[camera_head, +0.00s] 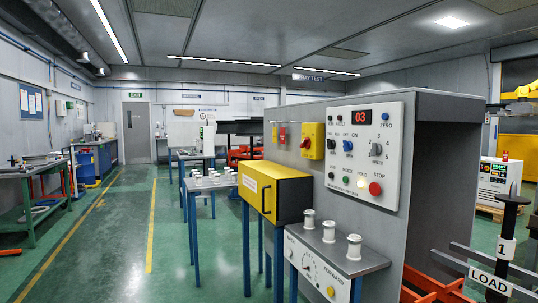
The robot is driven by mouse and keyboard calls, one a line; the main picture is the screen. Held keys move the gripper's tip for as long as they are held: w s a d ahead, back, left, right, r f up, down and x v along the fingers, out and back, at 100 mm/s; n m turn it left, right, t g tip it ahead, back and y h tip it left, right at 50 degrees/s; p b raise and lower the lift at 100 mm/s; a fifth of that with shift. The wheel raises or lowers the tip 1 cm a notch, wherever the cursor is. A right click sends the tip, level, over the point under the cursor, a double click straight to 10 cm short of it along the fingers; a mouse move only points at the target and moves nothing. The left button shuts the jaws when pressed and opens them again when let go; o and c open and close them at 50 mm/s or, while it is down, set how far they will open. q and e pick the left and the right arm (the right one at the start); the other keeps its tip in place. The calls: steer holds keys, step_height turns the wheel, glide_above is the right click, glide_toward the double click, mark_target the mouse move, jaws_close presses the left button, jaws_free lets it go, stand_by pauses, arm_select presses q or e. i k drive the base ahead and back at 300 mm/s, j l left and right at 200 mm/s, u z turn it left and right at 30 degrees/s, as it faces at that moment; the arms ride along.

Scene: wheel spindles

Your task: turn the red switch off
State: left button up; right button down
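A yellow switch box (317,135) with a small red switch (306,143) is mounted on the grey machine cabinet, left of the white control panel (366,152). A smaller red item (282,135) is on the same wall further left; I cannot tell if it is a switch. A red STOP button (375,188) is at the lower right of the control panel. The red switch's setting is too small to read. Neither of my grippers is in view.
A yellow box with a black handle (292,202) and a grey shelf with white spools (346,262) jut out below the switches. A LOAD sign (489,281) and post stand at the right.

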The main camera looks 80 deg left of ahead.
mark_target(306, 143)
steer(key=u, duration=2.2)
